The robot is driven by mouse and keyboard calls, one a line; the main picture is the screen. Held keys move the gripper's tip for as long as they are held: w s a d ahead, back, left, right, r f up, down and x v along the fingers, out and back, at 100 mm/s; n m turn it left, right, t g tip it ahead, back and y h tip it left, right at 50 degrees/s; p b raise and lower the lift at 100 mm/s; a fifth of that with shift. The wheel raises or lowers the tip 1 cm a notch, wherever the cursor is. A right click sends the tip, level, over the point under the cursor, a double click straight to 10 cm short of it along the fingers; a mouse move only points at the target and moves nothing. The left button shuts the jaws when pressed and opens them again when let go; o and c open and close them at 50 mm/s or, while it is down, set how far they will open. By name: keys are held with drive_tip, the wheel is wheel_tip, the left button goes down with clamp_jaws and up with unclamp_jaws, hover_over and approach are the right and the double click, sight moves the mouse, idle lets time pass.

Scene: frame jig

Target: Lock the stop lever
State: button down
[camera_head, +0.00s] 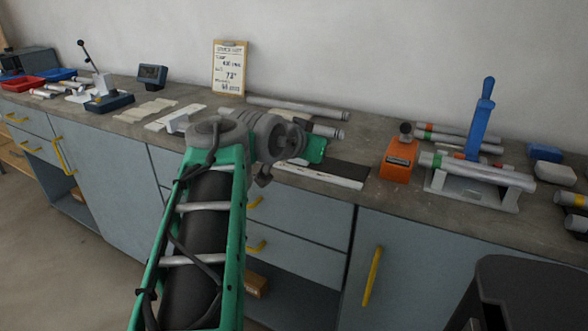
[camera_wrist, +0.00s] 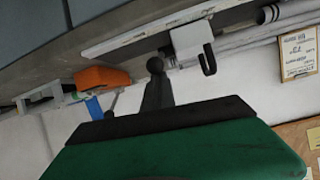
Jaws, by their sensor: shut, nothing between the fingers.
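The stop is a white block (camera_wrist: 187,42) on a long pale rail (camera_wrist: 130,35), seen upside down in the wrist view. A short dark lever (camera_wrist: 208,60) stands out from the block, away from the rail. My gripper (camera_wrist: 156,72) is shut and empty; its dark fingers show just left of the block, apart from the lever in the picture. The distance in depth is unclear. In the head view, my gripper's green body (camera_head: 315,150) is over the rail (camera_head: 318,174), and my arm hides the stop and lever.
An orange block (camera_head: 398,160) with a dark knob stands right of the rail. Farther right is a grey stand (camera_head: 470,193) with a tube and an upright blue handle (camera_head: 481,115). Tubes (camera_head: 300,107) lie behind the rail; a clipboard (camera_head: 229,67) leans on the wall.

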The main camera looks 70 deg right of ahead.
drive_tip(key=f+b, duration=0.1)
drive_tip(key=b, duration=0.1)
drive_tip(key=a+h+b, duration=0.1)
drive_tip(key=shift+f+h+b, duration=0.3)
drive_tip(key=shift+f+b, duration=0.05)
drive_tip(key=shift+a+f+b, duration=0.1)
drive_tip(key=shift+b, duration=0.35)
drive_tip(key=shift+f, duration=0.15)
